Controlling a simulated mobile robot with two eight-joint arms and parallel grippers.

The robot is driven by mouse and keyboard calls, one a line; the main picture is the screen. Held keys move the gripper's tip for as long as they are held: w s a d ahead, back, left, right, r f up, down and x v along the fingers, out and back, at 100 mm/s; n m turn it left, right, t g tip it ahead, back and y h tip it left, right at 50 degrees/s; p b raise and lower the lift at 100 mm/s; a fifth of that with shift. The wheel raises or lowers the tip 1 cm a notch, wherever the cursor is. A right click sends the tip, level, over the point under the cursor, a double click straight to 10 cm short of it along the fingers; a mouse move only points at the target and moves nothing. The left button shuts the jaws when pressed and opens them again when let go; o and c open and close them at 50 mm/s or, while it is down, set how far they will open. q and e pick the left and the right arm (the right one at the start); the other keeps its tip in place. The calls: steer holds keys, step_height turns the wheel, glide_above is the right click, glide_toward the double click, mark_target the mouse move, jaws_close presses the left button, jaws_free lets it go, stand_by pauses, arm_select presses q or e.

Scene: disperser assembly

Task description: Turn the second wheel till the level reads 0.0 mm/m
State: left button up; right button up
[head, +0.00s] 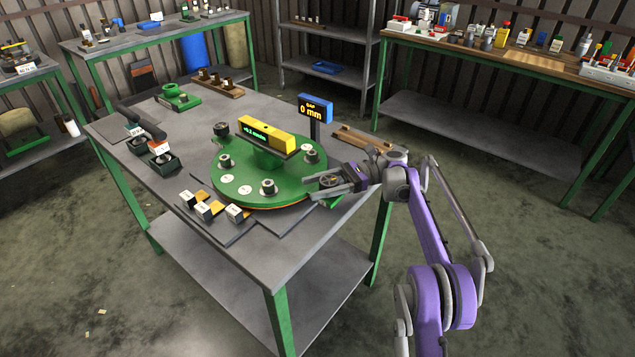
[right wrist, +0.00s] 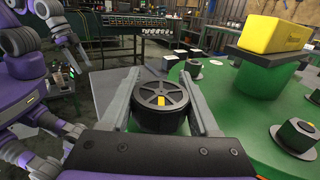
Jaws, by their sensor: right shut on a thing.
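The second wheel, a dark spoked handwheel with a yellow mark (right wrist: 160,108), sits between the two fingers of my right gripper (head: 326,188), which is shut on it at the right edge of the green round plate (head: 236,193). The fingers also show on both sides of the wheel in the right wrist view. The level, a yellow bar (head: 267,134), lies on the raised green centre; its green display seems to read 0.2 mm/m, with the sign too small to tell. A black and blue display (head: 315,107) behind it reads "GAP 0 mm".
Numbered blocks (head: 203,208) lie by the plate's front left. A wooden holder (head: 217,85) and a small green part (head: 177,98) lie farther back. Bare tabletop (head: 270,262) shows near the front edge.

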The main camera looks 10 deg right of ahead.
steer(key=shift+f+g, duration=0.1)
steer(key=shift+g, duration=0.2)
steer(key=o, duration=1.4)
